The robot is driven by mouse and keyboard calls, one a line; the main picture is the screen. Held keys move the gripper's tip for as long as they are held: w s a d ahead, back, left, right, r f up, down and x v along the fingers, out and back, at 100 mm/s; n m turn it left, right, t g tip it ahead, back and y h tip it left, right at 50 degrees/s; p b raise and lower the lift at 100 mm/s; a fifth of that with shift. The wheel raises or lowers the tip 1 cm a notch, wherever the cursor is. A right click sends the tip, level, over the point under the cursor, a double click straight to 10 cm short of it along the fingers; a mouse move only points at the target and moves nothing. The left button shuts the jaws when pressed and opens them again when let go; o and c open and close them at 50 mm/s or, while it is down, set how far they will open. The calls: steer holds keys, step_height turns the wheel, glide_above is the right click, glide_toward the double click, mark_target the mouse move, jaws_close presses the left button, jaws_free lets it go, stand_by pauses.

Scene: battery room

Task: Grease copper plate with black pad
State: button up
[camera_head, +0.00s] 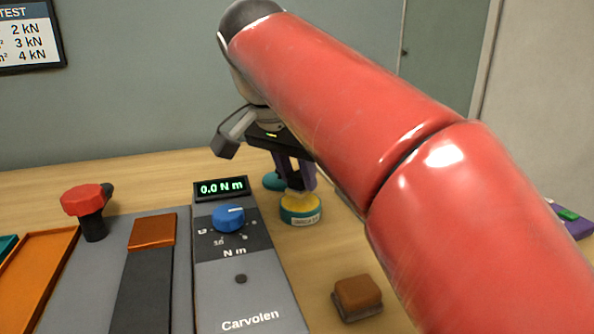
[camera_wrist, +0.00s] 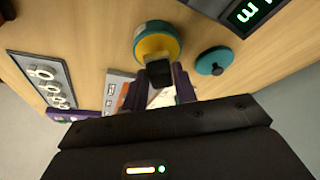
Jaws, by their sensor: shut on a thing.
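My gripper (camera_head: 295,177) points down over the grease tin, its purple fingers shut on a black pad (camera_wrist: 160,73). The pad sits between the fingertips, at or just above the yellow grease in the open teal tin (camera_head: 300,217); I cannot tell whether it touches. The tin also shows in the wrist view (camera_wrist: 155,32), with the pad overlapping its yellow top. The copper plate (camera_head: 152,231) lies on a dark bar at the left, beside the torque unit, well away from my gripper. Its top looks bare.
The torque unit (camera_head: 243,280) with a blue knob and a 0.0 N m display stands left of the tin. A teal lid (camera_wrist: 216,60) lies beside the tin. A brown-topped block (camera_head: 358,293) sits in front. A red knob (camera_head: 87,200) and an orange tray (camera_head: 38,270) are at left.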

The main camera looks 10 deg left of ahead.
mark_target(297, 176)
steer(key=shift+r, duration=2.55)
